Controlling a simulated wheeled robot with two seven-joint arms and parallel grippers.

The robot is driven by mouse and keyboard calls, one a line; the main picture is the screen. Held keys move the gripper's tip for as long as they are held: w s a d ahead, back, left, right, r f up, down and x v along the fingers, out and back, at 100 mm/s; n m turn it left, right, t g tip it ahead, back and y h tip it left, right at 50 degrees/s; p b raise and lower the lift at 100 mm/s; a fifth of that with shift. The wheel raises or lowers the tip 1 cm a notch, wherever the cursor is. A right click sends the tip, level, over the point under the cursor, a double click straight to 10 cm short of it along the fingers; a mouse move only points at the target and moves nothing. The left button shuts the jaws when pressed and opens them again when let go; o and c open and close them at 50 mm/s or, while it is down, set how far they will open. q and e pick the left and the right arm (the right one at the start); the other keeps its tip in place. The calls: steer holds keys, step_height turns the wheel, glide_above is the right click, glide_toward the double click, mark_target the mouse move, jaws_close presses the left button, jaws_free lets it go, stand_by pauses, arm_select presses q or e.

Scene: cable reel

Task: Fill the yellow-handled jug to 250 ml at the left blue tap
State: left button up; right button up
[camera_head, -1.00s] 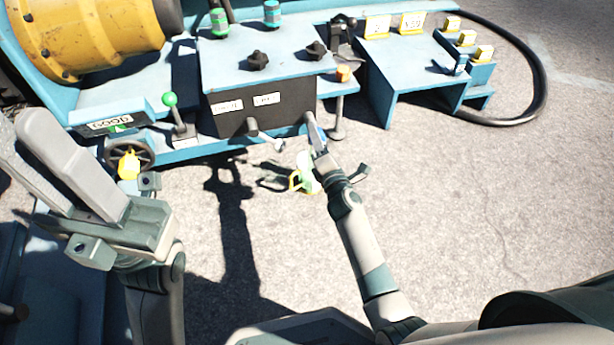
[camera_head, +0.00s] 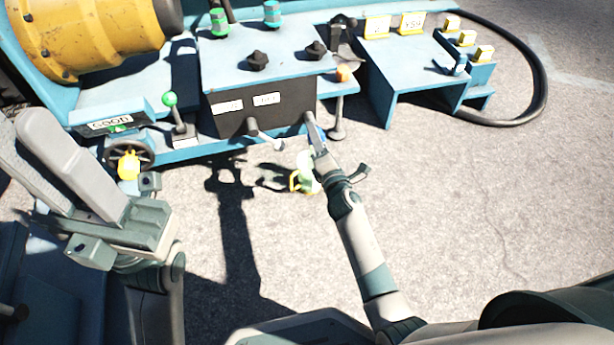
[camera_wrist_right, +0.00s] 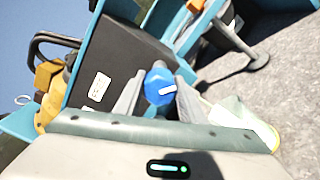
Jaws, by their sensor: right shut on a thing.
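My right gripper (camera_head: 314,130) is at the front of the dark panel box, and its fingers hide most of what they hold. In the right wrist view its two fingers (camera_wrist_right: 160,95) close around a round blue tap knob (camera_wrist_right: 160,84). The yellow-handled jug (camera_head: 306,172) is just below that gripper, pale and small, with its handle to the left. Its pale body also shows in the right wrist view (camera_wrist_right: 240,116), partly hidden by my gripper; its water level cannot be read. My left gripper (camera_head: 62,165) is in the left foreground, away from the jug; its finger gap is unclear.
A grey spout or lever (camera_head: 265,136) sticks out of the box (camera_head: 262,110) left of my right gripper. An orange-topped post (camera_head: 341,100) stands to its right. A handwheel (camera_head: 130,152) and a green-knobbed lever (camera_head: 173,110) are at left. The ground at right is clear.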

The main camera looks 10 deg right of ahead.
steer(key=shift+a, duration=0.1)
steer(key=m+p, duration=0.1)
steer(key=m, duration=0.4)
steer(key=shift+r+p, duration=0.15)
steer(key=shift+p, duration=0.25)
steer(key=m+p, duration=0.2)
steer(key=m, duration=0.3)
steer(key=o, duration=0.9)
steer(key=shift+f, duration=0.2)
steer(key=shift+c, duration=0.2)
steer(key=o, duration=1.3)
steer(key=shift+c, duration=0.2)
steer(key=shift+s, duration=0.1)
steer(key=shift+s+d+p, duration=0.2)
steer(key=shift+s+p, duration=0.9)
steer(key=shift+s, duration=1.8)
